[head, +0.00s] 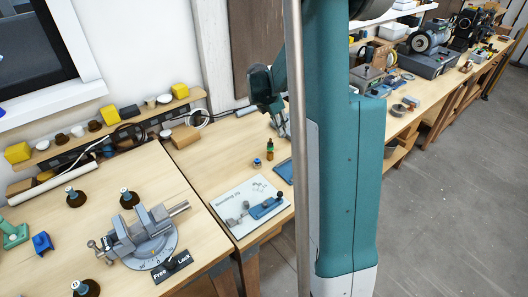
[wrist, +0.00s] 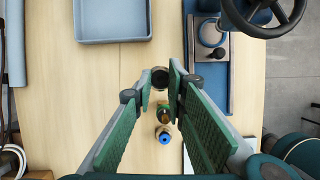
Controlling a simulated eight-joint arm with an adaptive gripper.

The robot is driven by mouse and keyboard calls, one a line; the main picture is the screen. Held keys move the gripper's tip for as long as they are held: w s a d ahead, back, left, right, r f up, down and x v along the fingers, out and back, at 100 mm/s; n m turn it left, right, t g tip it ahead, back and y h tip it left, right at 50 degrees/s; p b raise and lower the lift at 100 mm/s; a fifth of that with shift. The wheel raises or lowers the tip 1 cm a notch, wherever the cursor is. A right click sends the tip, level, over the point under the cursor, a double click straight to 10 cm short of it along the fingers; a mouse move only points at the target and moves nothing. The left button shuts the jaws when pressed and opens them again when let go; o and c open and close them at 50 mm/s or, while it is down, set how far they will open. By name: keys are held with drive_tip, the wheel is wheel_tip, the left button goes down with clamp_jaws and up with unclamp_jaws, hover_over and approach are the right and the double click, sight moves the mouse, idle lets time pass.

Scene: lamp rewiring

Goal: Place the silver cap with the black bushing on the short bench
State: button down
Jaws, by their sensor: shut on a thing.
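In the wrist view, my gripper (wrist: 162,88) has its green-padded fingers closed on a small round piece with a dark centre and pale rim, the silver cap with the black bushing (wrist: 160,77). It is held at the fingertips above a light wooden bench (wrist: 110,75). In the head view, my gripper (head: 284,126) is partly hidden behind my own arm, and the cap cannot be made out there. That wooden bench (head: 205,160) stands right of the bench with the vise (head: 140,237). I cannot tell from the pictures which is the short bench.
A grey-blue tray (wrist: 112,40) lies at the upper left, and a blue-based device with a handwheel (wrist: 265,15) at the upper right. Bare wood lies between them.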

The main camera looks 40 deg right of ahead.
sight(281, 137)
drive_tip(key=shift+s+d, duration=0.3)
drive_tip(key=shift+s, duration=0.05)
drive_tip(key=shift+f, duration=3.2)
drive_tip(key=shift+f, duration=1.85)
drive_tip(key=shift+f+b, duration=0.1)
drive_tip(key=shift+b, duration=0.25)
drive_tip(key=c, duration=2.8)
unclamp_jaws()
drive_tip(key=shift+f, duration=0.1)
drive_tip(key=o, duration=0.5)
